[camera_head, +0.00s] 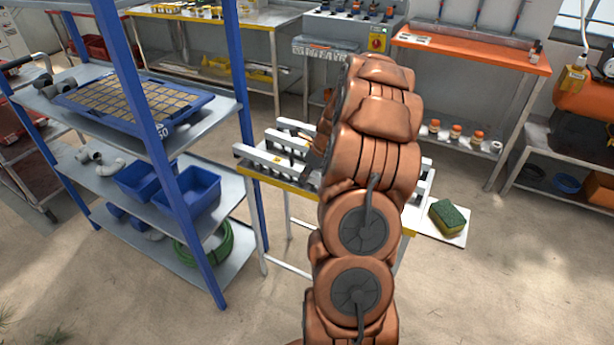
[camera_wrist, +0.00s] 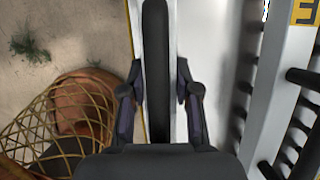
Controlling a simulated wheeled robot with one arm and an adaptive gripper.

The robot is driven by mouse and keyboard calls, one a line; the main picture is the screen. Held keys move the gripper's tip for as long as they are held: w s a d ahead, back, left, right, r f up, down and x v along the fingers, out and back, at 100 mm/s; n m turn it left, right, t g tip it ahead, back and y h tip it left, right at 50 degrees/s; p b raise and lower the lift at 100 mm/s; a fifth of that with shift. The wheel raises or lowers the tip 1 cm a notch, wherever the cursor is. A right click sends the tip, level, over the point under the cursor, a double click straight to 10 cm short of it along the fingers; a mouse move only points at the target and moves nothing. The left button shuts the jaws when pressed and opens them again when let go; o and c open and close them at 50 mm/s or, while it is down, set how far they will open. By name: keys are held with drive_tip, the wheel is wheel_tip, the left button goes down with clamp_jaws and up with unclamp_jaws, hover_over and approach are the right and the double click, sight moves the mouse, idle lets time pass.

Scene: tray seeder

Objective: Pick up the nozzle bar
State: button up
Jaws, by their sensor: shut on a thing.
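In the wrist view, my gripper (camera_wrist: 160,105) has its two dark fingers on either side of a long pale bar with a black strip along its top (camera_wrist: 156,40), shut on it. I take this for the nozzle bar. A second pale bar (camera_wrist: 283,70) with several dark pegs and a yellow label lies to the right, apart from the fingers. In the head view, pale bars (camera_head: 262,158) lie across the yellow-edged stand (camera_head: 300,197). My arm hides the gripper and the middle of the stand there.
A blue-posted shelf (camera_head: 205,245) stands close on the left, holding a blue seed tray (camera_head: 205,101) and blue bins (camera_head: 188,197). A sponge (camera_head: 447,216) lies on a white plate to the right. An orange-topped bench (camera_head: 470,50) stands behind.

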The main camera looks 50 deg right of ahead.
clamp_jaws()
drive_tip(key=shift+r, duration=0.15)
drive_tip(key=shift+r, duration=1.5)
drive_tip(key=shift+s+r, duration=0.15)
drive_tip(key=shift+r, duration=0.05)
drive_tip(key=s+a+r+b, duration=0.1)
drive_tip(key=s+a+b, duration=0.1)
drive_tip(key=s+a, duration=0.7)
drive_tip(key=s, duration=0.3)
drive_tip(key=shift+s+a+r, duration=0.2)
drive_tip(key=shift+s+a, duration=0.1)
